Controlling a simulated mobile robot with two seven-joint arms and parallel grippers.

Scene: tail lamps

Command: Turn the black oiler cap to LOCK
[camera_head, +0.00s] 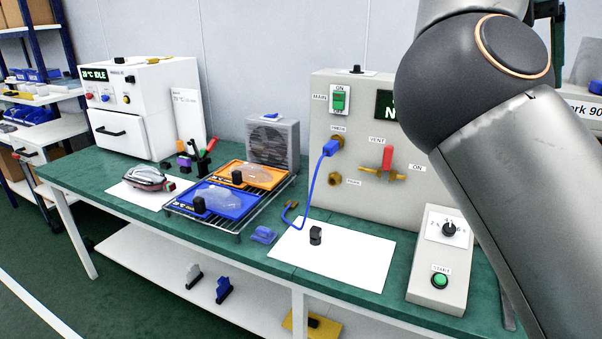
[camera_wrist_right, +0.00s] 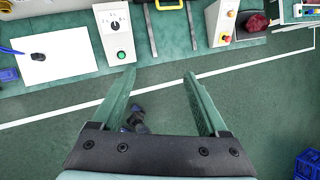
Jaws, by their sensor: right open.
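A small black cap-like piece sits on a white plate on top of the grey test panel (camera_head: 356,69) in the head view. Another black piece (camera_head: 316,235) stands on a white sheet on the bench, and shows in the right wrist view too (camera_wrist_right: 38,57). I cannot tell for sure which is the oiler cap, and no LOCK mark is readable. My right gripper (camera_wrist_right: 160,75) is open and empty, over the floor in front of the bench. My right arm crosses the right of the head view, hiding part of the panel. My left gripper is out of view.
A control box (camera_head: 438,262) with a black selector and green button stands right of the white sheet (camera_head: 350,260). A blue hose (camera_head: 314,185) hangs from the panel. A wire rack with blue and orange trays (camera_head: 222,203) stands left. A white oven (camera_head: 140,105) stands behind.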

